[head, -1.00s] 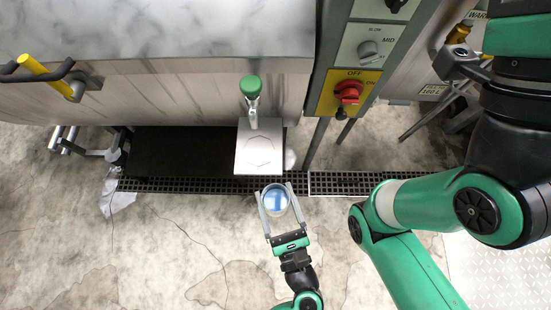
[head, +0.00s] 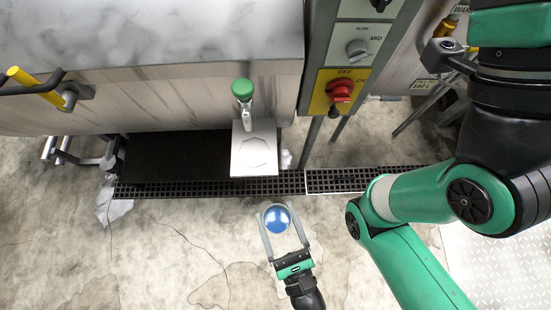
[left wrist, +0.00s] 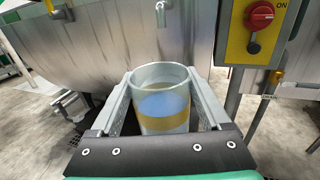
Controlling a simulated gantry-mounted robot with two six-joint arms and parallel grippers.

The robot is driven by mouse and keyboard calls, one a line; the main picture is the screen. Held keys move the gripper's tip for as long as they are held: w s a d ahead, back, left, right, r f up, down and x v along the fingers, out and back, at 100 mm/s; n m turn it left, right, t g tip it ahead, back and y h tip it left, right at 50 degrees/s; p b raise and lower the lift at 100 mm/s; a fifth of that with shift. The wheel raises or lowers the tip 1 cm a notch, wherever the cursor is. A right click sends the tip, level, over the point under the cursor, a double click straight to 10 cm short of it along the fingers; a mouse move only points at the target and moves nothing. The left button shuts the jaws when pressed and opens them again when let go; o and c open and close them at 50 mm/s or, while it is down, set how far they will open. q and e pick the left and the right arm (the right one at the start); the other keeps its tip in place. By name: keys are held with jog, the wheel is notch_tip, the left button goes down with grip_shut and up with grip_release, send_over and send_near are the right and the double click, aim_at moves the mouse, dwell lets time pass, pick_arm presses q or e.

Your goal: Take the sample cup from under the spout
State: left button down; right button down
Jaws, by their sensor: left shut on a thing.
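The sample cup (head: 277,218) is a clear round cup with blue liquid inside. My left gripper (head: 274,222) is shut on it, one finger on each side, and holds it clear of the spout and square plate. In the left wrist view the cup (left wrist: 162,100) stands upright between the fingers and has a yellowish band. The spout with its green knob (head: 242,89) is on the front of the vat, above a bare square metal plate (head: 254,160). The spout's tip (left wrist: 160,8) also shows at the top of the left wrist view. My right gripper is not in view.
A control panel with a red switch (head: 340,91) stands right of the spout, on thin legs. A yellow-gripped handle (head: 32,80) sticks out at the left. A floor grate (head: 345,180) runs below the vat. The concrete floor in front is mostly open.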

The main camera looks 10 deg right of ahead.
pick_arm(q)
jog(key=s+b, duration=0.1)
jog(key=s, duration=0.9)
dwell(0.7)
